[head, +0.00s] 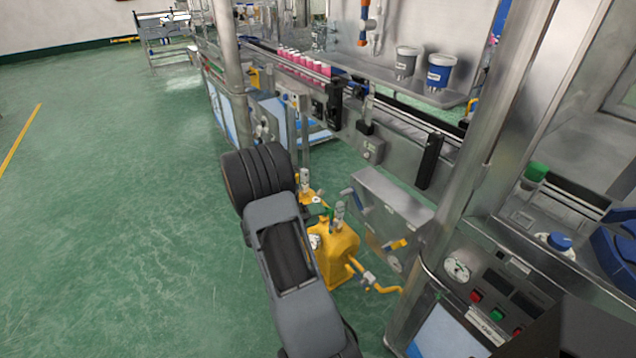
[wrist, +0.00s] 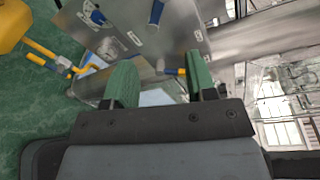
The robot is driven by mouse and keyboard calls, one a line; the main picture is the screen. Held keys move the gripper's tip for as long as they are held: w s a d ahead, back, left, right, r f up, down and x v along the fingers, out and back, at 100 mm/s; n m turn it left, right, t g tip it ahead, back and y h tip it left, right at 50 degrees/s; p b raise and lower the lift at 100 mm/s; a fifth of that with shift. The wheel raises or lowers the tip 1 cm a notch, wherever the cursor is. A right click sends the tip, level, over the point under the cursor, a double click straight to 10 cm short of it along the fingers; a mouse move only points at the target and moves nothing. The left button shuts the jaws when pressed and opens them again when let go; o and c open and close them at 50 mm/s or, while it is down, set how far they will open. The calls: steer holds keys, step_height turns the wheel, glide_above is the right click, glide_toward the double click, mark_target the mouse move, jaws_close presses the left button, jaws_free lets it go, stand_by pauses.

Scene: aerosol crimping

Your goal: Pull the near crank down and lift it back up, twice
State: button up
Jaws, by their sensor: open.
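A steel box (head: 372,205) stands low beside the conveyor frame. A crank with a blue handle (head: 348,194) sticks out of its left side, and a yellow-handled lever (head: 398,244) sits lower on its face. In the wrist view, my gripper (wrist: 160,78) is open, with two green fingers apart and nothing held. A blue handle (wrist: 155,13) shows beyond the fingertips. Which crank is the near one is unclear.
A yellow tank (head: 338,255) with a yellow pipe (head: 386,289) stands on the floor beside the box. A steel post (head: 480,150) and a control panel (head: 495,305) are at the right. A conveyor (head: 400,120) runs behind. The green floor at left is clear.

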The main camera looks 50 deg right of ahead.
mark_target(340, 195)
steer(key=shift+s+d+r+n+t+h+b, duration=0.3)
steer(key=shift+d+n, duration=0.45)
steer(key=shift+d, duration=1.1)
steer(key=shift+s+d+f+n+t+h+b, duration=0.15)
steer(key=shift+s+d+n+h, duration=0.45)
steer(key=shift+d, duration=1.3)
steer(key=shift+s+d+r+n+t+h+b, duration=0.2)
steer(key=shift+d+n, duration=0.75)
steer(key=shift+d, duration=0.9)
steer(key=shift+w, duration=0.1)
steer(key=shift+c, duration=0.5)
jaws_close()
